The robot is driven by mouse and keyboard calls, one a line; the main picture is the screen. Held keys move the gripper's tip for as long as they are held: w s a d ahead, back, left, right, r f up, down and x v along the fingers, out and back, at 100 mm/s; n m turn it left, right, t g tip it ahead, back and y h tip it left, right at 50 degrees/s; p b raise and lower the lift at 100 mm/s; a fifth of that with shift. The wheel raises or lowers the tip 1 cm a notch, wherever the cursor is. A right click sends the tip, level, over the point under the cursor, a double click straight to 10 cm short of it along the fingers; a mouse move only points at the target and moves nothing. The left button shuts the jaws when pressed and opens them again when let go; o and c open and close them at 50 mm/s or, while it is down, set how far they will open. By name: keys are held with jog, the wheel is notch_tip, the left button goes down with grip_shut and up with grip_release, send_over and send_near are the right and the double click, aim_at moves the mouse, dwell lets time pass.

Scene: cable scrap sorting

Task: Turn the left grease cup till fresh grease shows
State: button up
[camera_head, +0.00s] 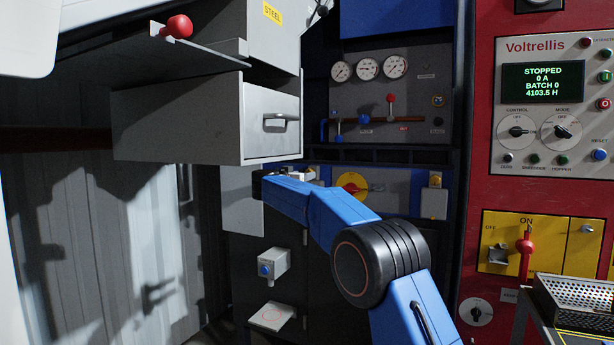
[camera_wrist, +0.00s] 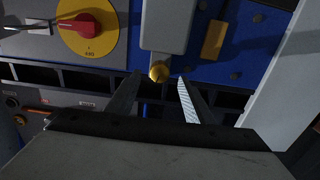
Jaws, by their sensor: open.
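In the wrist view, a brass-coloured rounded cap (camera_wrist: 158,72) sits at the end of a grey housing (camera_wrist: 166,25) against a blue panel. It looks like a grease cup; whether it is the left one I cannot tell. My gripper (camera_wrist: 159,77) is open, with one finger on each side of the cap and visible gaps between. Whether the tips reach past the cap is unclear. No grease is seen around it. In the head view, my gripper (camera_head: 277,173) is small and dark below the grey drawer, and the cap cannot be made out there.
A yellow disc with a red rotary switch (camera_head: 352,187) is close to my gripper. A grey drawer (camera_head: 270,122) juts out just above it. A grey box with a blue button (camera_head: 272,264) is below. A red control panel (camera_head: 550,100) stands at right.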

jog(key=shift+x, duration=2.2)
jog(key=c, duration=1.1)
